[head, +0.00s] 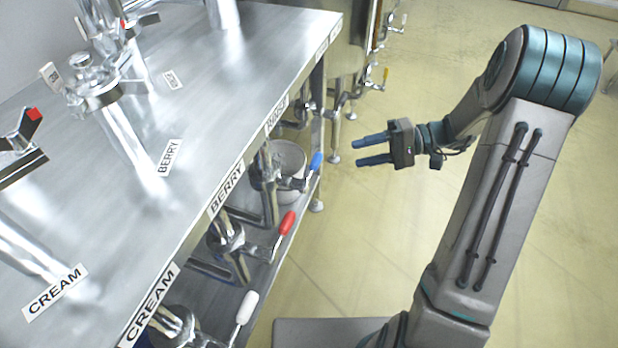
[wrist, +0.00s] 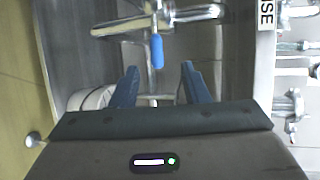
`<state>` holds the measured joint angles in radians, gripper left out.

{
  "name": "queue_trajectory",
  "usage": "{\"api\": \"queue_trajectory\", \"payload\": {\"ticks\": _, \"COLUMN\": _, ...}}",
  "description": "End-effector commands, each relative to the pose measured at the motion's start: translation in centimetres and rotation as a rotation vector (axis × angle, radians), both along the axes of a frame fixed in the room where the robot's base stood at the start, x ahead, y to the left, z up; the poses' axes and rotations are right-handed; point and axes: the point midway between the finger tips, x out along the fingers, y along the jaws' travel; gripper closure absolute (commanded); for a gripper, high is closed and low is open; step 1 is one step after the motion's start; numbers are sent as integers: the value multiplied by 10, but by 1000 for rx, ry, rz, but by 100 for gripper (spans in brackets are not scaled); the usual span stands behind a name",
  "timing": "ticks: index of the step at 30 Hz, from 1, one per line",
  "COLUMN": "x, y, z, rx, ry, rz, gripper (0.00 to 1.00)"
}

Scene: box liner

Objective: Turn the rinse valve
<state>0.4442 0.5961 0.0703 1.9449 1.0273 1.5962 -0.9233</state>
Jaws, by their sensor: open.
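The rinse valve has a blue-capped lever (head: 316,161) below the RINSE label (head: 277,113) on the table's front edge. My gripper (head: 362,151) is open and empty, a short way to the right of the blue lever in the head view and apart from it. In the wrist view, the blue lever (wrist: 157,50) shows ahead, roughly between the tips of my open gripper (wrist: 159,68). The valve body (wrist: 190,14) lies at the top of that view, and the label (wrist: 266,12) is partly cut off.
A red-handled valve (head: 286,223) under BERRY and a white-handled valve (head: 247,307) under CREAM stand nearer along the same side. A pale bucket (head: 289,165) sits on the lower shelf behind the rinse valve. The floor (head: 400,240) beside the table is clear.

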Motion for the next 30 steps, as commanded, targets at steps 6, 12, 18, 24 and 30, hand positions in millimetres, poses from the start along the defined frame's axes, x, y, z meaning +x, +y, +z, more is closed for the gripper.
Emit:
{"api": "queue_trajectory", "payload": {"ticks": 6, "x": 10, "y": -2, "z": -17, "rx": 63, "ry": -22, "rz": -28, "gripper": 59}}
{"api": "queue_trajectory", "payload": {"ticks": 12, "x": 8, "y": 28, "z": -22, "rx": 63, "ry": -21, "rz": -25, "gripper": 59}}
{"api": "queue_trajectory", "payload": {"ticks": 18, "x": 5, "y": 71, "z": -31, "rx": 61, "ry": -21, "rz": -24, "gripper": 59}}
{"api": "queue_trajectory", "payload": {"ticks": 24, "x": 3, "y": 107, "z": -37, "rx": 60, "ry": -21, "rz": -25, "gripper": 59}}
{"api": "queue_trajectory", "payload": {"ticks": 30, "x": 3, "y": 126, "z": -40, "rx": 60, "ry": -21, "rz": -27, "gripper": 59}}
